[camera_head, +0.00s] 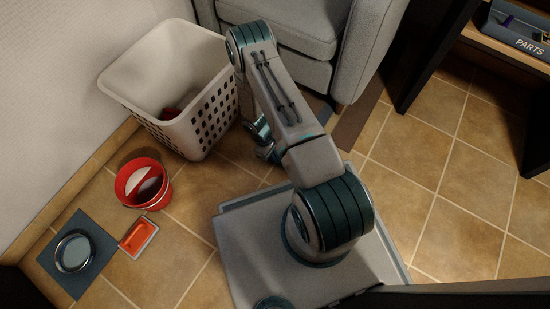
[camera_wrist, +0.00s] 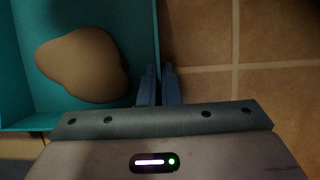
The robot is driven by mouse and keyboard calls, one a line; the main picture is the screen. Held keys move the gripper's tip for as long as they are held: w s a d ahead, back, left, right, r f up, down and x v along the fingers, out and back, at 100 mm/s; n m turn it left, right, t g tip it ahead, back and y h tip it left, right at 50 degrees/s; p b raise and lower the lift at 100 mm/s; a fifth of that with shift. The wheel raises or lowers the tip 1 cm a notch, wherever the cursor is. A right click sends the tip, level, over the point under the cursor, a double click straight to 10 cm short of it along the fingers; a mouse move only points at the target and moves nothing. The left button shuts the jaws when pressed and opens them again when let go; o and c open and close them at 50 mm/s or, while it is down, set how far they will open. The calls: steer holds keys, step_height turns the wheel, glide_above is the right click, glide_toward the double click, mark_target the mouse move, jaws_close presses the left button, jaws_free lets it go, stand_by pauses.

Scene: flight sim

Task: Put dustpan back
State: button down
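A small orange-red item with a pale rim (camera_head: 138,236) lies on the tile floor at the lower left of the head view. It may be the dustpan, but I cannot tell for sure. In the wrist view, a teal open box (camera_wrist: 143,35) with a rounded brown object (camera_wrist: 85,65) inside is left of the fingers.
A white laundry basket (camera_head: 215,122) with something red inside stands by the wall. A red bucket (camera_head: 157,201) holds a white and dark red item. A metal bowl (camera_head: 73,252) sits on a blue mat (camera_head: 98,236). A grey armchair (camera_head: 305,55) stands behind my arm.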

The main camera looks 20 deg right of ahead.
steer(key=c, duration=1.6)
jaws_free()
steer(key=shift+c, duration=0.2)
